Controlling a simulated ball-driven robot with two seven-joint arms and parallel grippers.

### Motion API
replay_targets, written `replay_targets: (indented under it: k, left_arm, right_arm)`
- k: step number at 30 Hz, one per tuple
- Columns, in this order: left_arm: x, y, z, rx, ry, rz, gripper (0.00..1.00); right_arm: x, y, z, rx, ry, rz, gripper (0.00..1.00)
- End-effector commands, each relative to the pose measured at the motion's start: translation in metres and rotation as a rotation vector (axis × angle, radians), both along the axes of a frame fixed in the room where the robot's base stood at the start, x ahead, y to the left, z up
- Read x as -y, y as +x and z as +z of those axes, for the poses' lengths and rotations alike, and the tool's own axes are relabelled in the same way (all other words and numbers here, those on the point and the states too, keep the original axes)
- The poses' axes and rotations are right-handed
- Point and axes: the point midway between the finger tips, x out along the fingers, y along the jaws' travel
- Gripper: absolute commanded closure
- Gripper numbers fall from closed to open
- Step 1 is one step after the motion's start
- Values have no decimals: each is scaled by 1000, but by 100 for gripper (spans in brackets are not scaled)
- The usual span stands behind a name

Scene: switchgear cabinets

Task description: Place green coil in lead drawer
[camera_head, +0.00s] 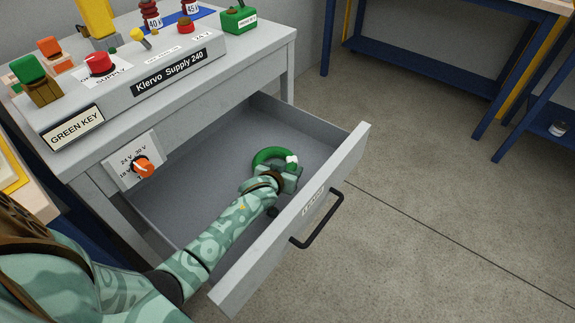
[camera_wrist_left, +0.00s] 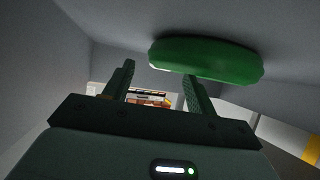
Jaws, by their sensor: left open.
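The green coil (camera_head: 270,157) is a ring lying inside the open grey drawer (camera_head: 184,185), toward its front right. My left gripper (camera_head: 283,172) reaches down into the drawer right beside the coil. In the left wrist view the coil (camera_wrist_left: 206,60) sits just beyond the fingertips, overlapping the right finger. The two fingers of the left gripper (camera_wrist_left: 160,85) stand apart, with nothing clearly between them. Whether the right finger touches the coil cannot be told. My right gripper is not in view.
The drawer front (camera_head: 300,220) has a black handle (camera_head: 317,221) and a small label. Above is the grey bench with the Klervo Supply 240 panel (camera_head: 168,71), an orange knob (camera_head: 144,167) and a green box (camera_head: 238,18). Floor to the right is clear.

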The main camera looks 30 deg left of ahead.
Motion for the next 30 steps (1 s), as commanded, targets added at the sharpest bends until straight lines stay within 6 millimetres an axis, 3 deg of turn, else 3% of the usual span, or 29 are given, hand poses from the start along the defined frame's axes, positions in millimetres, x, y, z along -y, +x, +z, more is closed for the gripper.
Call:
replay_targets:
  k: [1,4,13,30]
  left_arm:
    - [2,-9,15,6,-2,1,43]
    - [6,-30,29,7,-2,1,43]
    - [14,-80,51,4,0,1,43]
    - [16,-88,51,2,1,1,43]
  right_arm:
    - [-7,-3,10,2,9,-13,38]
    - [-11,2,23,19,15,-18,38]
    - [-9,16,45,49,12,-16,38]
    - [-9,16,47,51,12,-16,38]
